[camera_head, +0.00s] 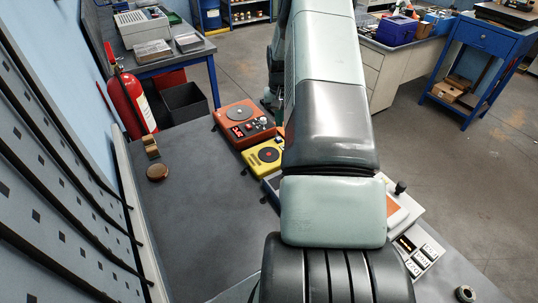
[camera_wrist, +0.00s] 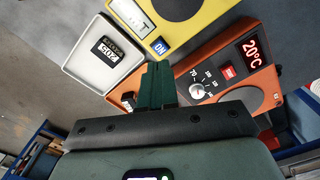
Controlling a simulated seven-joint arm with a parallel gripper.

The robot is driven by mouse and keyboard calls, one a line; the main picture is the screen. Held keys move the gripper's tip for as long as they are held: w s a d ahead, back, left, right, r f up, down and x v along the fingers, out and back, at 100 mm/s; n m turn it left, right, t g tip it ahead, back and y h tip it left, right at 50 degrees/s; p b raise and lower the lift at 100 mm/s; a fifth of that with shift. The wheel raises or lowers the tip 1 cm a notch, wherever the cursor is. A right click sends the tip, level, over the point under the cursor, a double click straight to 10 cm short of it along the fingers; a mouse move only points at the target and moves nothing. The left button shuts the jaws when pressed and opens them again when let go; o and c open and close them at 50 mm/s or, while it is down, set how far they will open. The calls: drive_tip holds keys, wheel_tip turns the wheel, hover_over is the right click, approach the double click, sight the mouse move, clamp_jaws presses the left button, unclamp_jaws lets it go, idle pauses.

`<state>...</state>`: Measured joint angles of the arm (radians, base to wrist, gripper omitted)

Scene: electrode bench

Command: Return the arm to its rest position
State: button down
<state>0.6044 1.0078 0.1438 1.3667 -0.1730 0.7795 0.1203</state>
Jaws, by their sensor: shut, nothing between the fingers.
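My gripper (camera_wrist: 155,84) shows in the wrist view as green fingers held together, with nothing between them. Behind the fingers are an orange device (camera_wrist: 213,53) with a dial and a red 20°C display, a yellow device (camera_wrist: 196,27), and a white tray (camera_wrist: 86,65) with a dark labelled piece in it. In the head view my arm fills the middle of the picture and hides part of the bench (camera_head: 195,225). My gripper cannot be made out there.
The orange device (camera_head: 255,140) and yellow device (camera_head: 255,163) stand left of my arm. A brown puck (camera_head: 157,172) and small wooden block (camera_head: 151,146) lie near the wall. A white panel (camera_head: 408,202) and label plates (camera_head: 421,252) are right. The bench's left middle is clear.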

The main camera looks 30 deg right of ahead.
idle(0.6)
drive_tip(key=s+a+r+n+t+h, duration=0.15)
drive_tip(key=s+a+r, duration=0.25)
drive_tip(key=a+r, duration=0.7)
drive_tip(key=s+a+r+n+t+y, duration=0.15)
drive_tip(key=s+a+r, duration=0.45)
drive_tip(key=r, duration=1)
drive_tip(key=s+a+r+n+t, duration=0.1)
drive_tip(key=s+a+r, duration=0.2)
drive_tip(key=s+a, duration=0.3)
drive_tip(key=s+a+r+n+t, duration=0.1)
drive_tip(key=s+a, duration=0.5)
drive_tip(key=s, duration=0.8)
wheel_tip(320, 180, up, 3)
drive_tip(key=shift+s+a+f+n+t, duration=0.1)
drive_tip(key=shift+s+a+n+t, duration=0.15)
drive_tip(key=shift+n, duration=0.45)
drive_tip(key=shift+d, duration=0.15)
